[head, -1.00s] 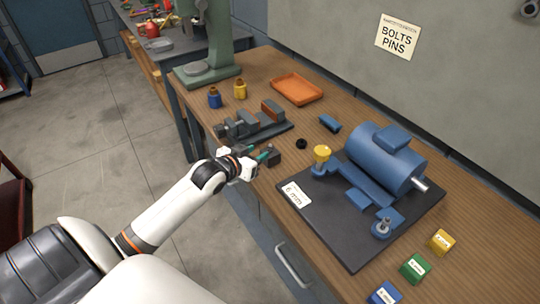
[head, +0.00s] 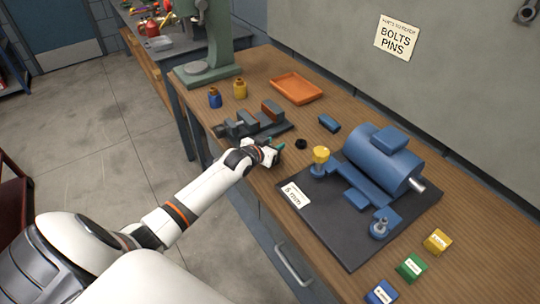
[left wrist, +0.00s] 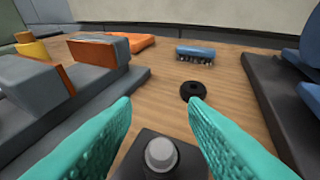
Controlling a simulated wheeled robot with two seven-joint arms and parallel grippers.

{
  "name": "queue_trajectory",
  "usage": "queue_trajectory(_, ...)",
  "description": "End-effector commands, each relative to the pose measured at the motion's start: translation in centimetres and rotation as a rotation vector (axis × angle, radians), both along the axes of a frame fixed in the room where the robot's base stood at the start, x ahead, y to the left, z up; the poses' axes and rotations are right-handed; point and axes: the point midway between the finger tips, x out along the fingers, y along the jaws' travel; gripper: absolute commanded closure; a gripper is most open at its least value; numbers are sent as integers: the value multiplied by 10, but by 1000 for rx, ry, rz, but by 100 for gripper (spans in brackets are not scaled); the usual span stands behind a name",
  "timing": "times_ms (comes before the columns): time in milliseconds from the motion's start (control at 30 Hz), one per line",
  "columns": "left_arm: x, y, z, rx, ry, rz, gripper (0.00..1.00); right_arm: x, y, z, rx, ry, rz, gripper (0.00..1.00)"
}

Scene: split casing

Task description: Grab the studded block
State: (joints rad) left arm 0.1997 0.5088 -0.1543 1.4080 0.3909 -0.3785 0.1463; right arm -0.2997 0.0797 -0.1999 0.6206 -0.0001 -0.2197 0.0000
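The studded block is a dark block (left wrist: 130,162) with a round grey stud (left wrist: 161,153) on top. It sits on the bench at the bottom of the left wrist view, between and below the teal fingers. My left gripper (left wrist: 160,110) is open, with its fingers spread to either side of the stud; I cannot tell whether they touch the block. In the head view my left gripper (head: 278,148) is over the bench's near edge and hides the block. My right gripper is not in view.
A grey vise (head: 250,124) stands just left of the gripper. A black ring (head: 301,144) and a blue brush (head: 329,123) lie beyond. A dark plate (head: 330,230) with a blue motor is to the right. An orange tray (head: 297,88) is farther back.

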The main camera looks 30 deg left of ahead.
Motion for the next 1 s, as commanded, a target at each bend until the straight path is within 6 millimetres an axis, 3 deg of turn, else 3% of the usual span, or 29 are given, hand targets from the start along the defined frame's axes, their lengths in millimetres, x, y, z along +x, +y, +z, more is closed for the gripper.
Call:
queue_trajectory(200, 0, 0, -1, 0, 0, 0, 60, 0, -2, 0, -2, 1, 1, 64)
queue_trajectory(467, 0, 0, -1, 0, 0, 0, 100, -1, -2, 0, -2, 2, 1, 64)
queue_trajectory(1000, 0, 0, -1, 0, 1, 0, 100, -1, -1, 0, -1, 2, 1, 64)
